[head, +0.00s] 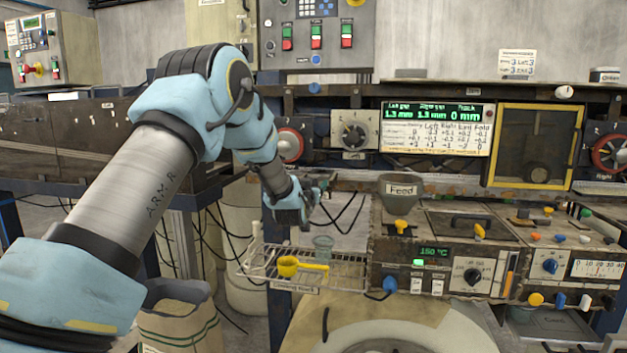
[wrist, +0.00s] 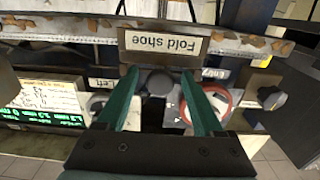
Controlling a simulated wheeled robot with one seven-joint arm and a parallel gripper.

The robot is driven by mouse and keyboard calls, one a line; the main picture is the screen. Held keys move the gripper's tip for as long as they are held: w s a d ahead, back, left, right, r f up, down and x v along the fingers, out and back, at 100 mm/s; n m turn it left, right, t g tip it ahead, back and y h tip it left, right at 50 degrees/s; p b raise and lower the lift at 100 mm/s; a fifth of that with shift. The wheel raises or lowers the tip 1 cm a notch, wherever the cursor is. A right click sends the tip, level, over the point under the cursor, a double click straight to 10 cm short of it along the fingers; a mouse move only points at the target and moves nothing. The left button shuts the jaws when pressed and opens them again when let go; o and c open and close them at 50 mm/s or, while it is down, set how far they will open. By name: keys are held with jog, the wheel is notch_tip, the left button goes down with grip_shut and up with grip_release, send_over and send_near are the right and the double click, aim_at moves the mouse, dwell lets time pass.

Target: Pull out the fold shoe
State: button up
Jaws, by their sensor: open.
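The Fold shoe label (wrist: 163,43) reads upside down in the wrist view, on a plate at the top middle. A dark round knob (wrist: 157,81) sits just below it, between the tips of my gripper (wrist: 159,76). The teal fingers are spread apart to either side of the knob, with no clear contact; I cannot tell the depth. In the head view my gripper (head: 312,200) is near the machine's left end, below the red-ringed dial. My arm covers the area there, and I cannot make out the fold shoe in that view.
The red-ringed dial (head: 290,145), the Left dial (head: 356,135) and the display (head: 437,127) line the machine front. A wire rack (head: 345,275) with a yellow scoop (head: 289,266) and the Feed cup (head: 401,193) stand below. Cables hang near my gripper.

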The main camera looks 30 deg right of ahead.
jog(key=shift+w+d, duration=0.15)
grip_shut()
dwell(0.5)
dwell(0.9)
